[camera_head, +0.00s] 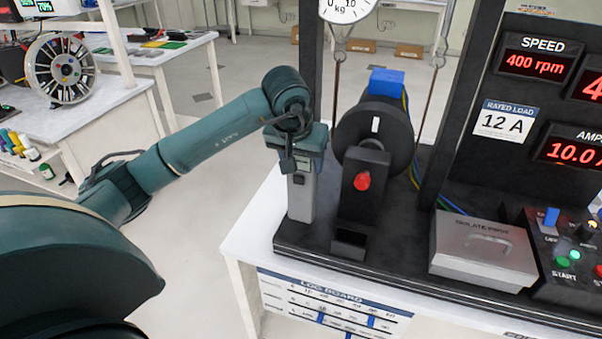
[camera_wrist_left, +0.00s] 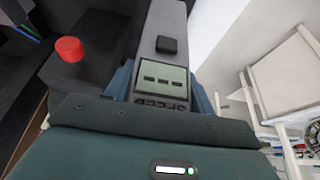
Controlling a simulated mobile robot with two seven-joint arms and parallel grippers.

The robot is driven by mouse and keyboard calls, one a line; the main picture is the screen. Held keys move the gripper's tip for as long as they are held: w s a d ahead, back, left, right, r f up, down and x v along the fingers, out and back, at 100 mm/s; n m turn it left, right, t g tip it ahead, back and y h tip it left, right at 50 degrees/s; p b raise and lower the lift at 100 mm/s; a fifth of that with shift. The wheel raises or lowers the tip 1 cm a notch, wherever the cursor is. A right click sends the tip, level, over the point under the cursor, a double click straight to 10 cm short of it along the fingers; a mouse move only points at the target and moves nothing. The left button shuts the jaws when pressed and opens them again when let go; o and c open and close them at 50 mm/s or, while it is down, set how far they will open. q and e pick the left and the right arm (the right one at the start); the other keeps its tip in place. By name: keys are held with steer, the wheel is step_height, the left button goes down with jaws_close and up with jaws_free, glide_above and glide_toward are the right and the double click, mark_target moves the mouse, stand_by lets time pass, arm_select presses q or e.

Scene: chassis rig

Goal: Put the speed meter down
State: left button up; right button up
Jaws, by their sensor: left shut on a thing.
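The speed meter (camera_head: 302,197) is a grey upright handheld device at the left edge of the black rig base. My left gripper (camera_head: 297,150) is shut on its upper part from above. In the left wrist view the meter (camera_wrist_left: 166,75) shows a small screen with dashes and a dark button, between the fingers of my left gripper (camera_wrist_left: 162,98). The meter's lower end appears at or just above the base's left edge; I cannot tell if it touches. My right gripper is not in view.
Close right of the meter stands the black motor (camera_head: 374,135) with a red knob (camera_head: 362,181), also in the left wrist view (camera_wrist_left: 69,49). A metal isolator box (camera_head: 484,250) and a start panel (camera_head: 568,250) lie farther right. A log board (camera_head: 335,305) hangs on the bench front.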

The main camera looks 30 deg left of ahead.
mark_target(301, 172)
arm_select(q)
step_height(301, 172, down, 3)
steer(key=shift+r, duration=0.15)
steer(key=shift+f, duration=0.25)
steer(key=shift+f, duration=0.2)
steer(key=o, duration=1.4)
steer(key=shift+r, duration=0.15)
